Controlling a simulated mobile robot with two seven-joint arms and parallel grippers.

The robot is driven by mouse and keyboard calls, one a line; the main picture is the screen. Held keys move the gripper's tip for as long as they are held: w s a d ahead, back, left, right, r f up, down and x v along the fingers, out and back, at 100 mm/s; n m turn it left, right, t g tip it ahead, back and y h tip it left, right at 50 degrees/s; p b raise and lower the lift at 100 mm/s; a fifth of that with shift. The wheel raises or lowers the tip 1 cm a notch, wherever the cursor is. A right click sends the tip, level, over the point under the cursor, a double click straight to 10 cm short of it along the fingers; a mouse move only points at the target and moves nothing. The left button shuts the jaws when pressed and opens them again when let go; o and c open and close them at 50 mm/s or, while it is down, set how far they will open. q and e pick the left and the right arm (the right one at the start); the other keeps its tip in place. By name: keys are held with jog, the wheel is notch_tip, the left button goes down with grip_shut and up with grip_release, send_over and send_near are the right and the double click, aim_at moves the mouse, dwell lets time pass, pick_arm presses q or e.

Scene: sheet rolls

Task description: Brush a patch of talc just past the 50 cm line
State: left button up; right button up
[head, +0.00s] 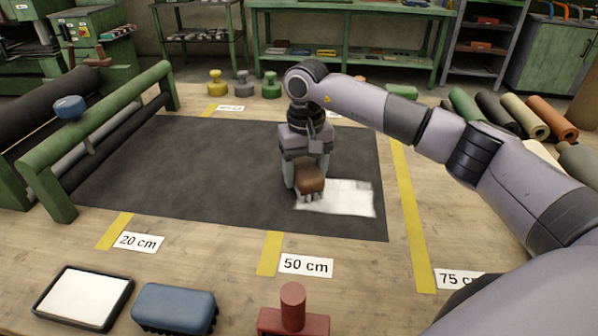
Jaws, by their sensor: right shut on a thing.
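My right gripper (305,180) is shut on a brown brush (311,184) and holds it low over the dark sheet (200,165). The brush is at the left end of a white talc patch (345,198) on the sheet; whether its bristles touch the sheet is hard to tell. The patch lies right of the yellow 50 cm line (269,253), whose label (306,265) is at the front. The yellow 20 cm line (115,231) is at left and the 75 cm line (408,215) at right. My left gripper is not in view.
A white pad in a black tray (124,310), a blue brush-like block (174,307) and a red handled block (292,318) stand along the front. A green roll stand (60,208) is at left. Yellow, grey and green weights stand behind the sheet. Rolls (525,115) lie at right.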

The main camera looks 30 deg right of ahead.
jog(key=shift+s+d, duration=1)
jog(key=shift+d, duration=0.3)
jog(key=shift+s+d, duration=1)
jog(key=shift+d, duration=0.3)
jog(key=shift+s+d, duration=0.75)
jog(key=shift+d, duration=0.25)
jog(key=shift+s+d, duration=0.75)
jog(key=shift+d, duration=0.25)
jog(key=shift+s+d, duration=0.75)
jog(key=shift+d, duration=0.25)
jog(key=shift+r+p, duration=2.2)
jog(key=shift+r, duration=0.8)
notch_tip(320, 180, up, 3)
jog(key=shift+p, duration=1.2)
